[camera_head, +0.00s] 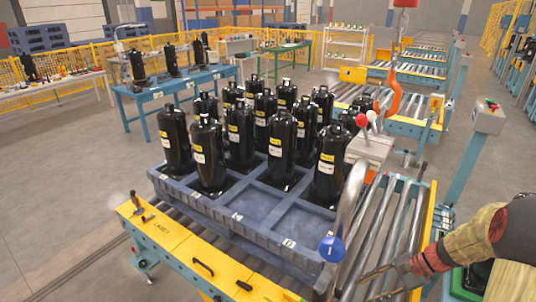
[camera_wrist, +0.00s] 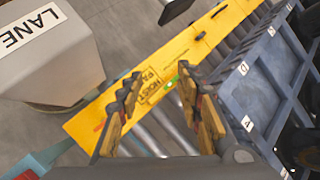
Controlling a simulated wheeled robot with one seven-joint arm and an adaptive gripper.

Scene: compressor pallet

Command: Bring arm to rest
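My gripper (camera_head: 368,287) is at the lower right in the head view, at the end of my arm, which comes in from the right edge. In the wrist view my gripper (camera_wrist: 160,76) has its two fingers spread apart, with nothing between them. It is above the yellow edge plate (camera_wrist: 160,82) of the roller conveyor. Several black compressors (camera_head: 283,135) stand upright in a blue pallet (camera_head: 262,212), to the left of my gripper. Front compartments of the pallet are empty.
An orange hook (camera_head: 393,95) hangs above the conveyor. A control box (camera_head: 488,117) is on a post at the right. A grey LANE block (camera_wrist: 45,50) is near the fingers' left.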

